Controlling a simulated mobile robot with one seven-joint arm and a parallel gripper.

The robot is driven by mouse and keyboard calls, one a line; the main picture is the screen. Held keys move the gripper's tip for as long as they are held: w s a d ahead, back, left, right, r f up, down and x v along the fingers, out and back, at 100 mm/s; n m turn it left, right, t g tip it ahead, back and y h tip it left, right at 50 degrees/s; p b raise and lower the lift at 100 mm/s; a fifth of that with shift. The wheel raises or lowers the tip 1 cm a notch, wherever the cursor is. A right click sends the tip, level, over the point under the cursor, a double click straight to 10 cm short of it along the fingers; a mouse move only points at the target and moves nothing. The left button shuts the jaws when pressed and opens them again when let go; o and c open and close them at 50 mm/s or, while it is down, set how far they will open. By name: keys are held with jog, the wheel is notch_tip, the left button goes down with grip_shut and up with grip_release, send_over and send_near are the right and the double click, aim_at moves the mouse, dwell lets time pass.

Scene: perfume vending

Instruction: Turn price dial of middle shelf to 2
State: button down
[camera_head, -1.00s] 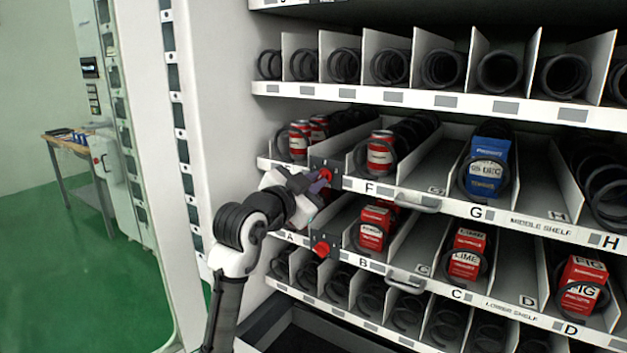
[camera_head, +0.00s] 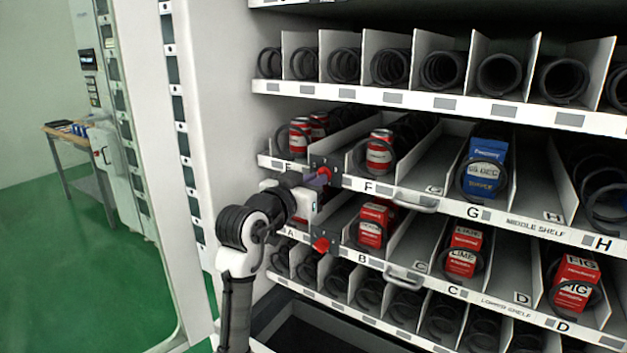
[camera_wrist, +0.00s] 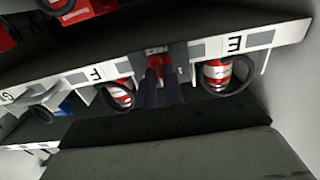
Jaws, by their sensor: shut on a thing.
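The red price dial (camera_head: 325,174) of the middle shelf (camera_head: 525,224) sits on a dark plate between labels E and F. My gripper (camera_head: 316,182) reaches it from the lower left. In the wrist view, the two dark fingers (camera_wrist: 160,78) close on both sides of the red dial (camera_wrist: 156,62), and the shelf edge appears upside down. The fingers hide part of the dial, and I cannot read its number.
A second red dial (camera_head: 321,245) is on the lower shelf (camera_head: 489,301) just below my gripper. Red cans (camera_head: 380,152) and a blue box (camera_head: 484,168) stand in coils behind the middle shelf edge. The shelf handle (camera_head: 415,202) juts out to the right.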

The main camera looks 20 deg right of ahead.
dwell(0.3)
jog(key=c, duration=1.5)
grip_release()
jog(key=b+v, duration=0.4)
jog(key=v, duration=0.9)
jog(key=shift+s+a, duration=0.25)
jog(key=shift+a, duration=0.05)
